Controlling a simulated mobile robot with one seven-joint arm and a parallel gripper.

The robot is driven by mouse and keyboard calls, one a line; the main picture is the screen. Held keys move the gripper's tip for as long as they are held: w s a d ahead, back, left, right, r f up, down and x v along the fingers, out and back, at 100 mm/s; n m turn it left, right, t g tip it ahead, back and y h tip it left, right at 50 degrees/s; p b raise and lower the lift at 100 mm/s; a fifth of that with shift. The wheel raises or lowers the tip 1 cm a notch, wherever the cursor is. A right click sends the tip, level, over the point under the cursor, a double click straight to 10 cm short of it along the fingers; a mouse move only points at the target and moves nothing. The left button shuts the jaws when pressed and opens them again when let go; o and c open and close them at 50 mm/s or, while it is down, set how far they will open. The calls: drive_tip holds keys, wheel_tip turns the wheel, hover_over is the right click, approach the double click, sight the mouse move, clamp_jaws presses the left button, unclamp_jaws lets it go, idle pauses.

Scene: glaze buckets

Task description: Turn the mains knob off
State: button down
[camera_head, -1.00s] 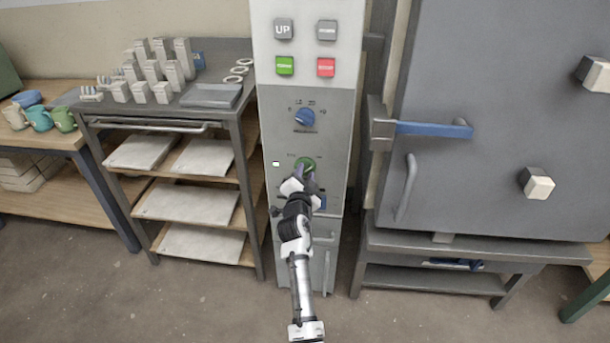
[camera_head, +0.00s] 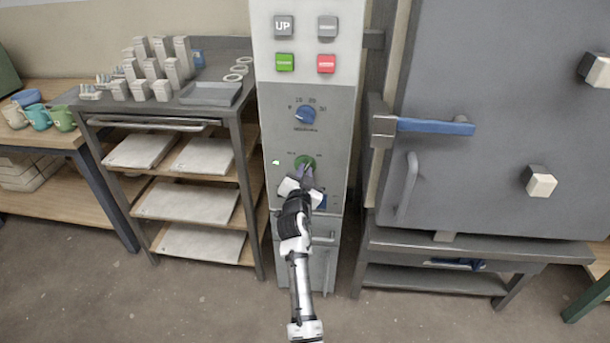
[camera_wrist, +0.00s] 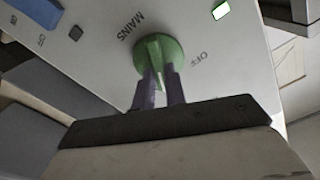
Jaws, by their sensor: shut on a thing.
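The mains knob is a round green knob (camera_wrist: 157,55) on the light panel, with the word MAINS printed beside it and OFF to its right in the wrist view. In the head view the green knob (camera_head: 304,161) sits below the blue dial, partly hidden by my gripper (camera_head: 304,175). In the wrist view my gripper (camera_wrist: 161,88) has its two dark fingers closed on the raised grip of the knob, one on each side. A small lit green lamp (camera_wrist: 221,10) is near the knob; it also shows in the head view (camera_head: 276,162).
A blue dial (camera_head: 305,115) and several push buttons are above on the control column. A rack with a tray (camera_head: 211,94) and white blocks stands left. The kiln door with its blue handle (camera_head: 436,127) is close on the right. Floor in front is clear.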

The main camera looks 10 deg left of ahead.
drive_tip(key=shift+a+f+n+p, duration=0.1)
drive_tip(key=shift+a+n+p, duration=0.1)
drive_tip(key=shift+n, duration=2.15)
drive_tip(key=shift+a+r+n+p, duration=0.1)
drive_tip(key=shift+n+p, duration=0.15)
drive_tip(key=shift+n, duration=2.15)
drive_tip(key=shift+a+f+n+p, duration=0.1)
drive_tip(key=shift+n+p, duration=0.1)
drive_tip(key=shift+n, duration=2.15)
drive_tip(key=c, duration=1.4)
unclamp_jaws()
drive_tip(key=shift+c, duration=0.2)
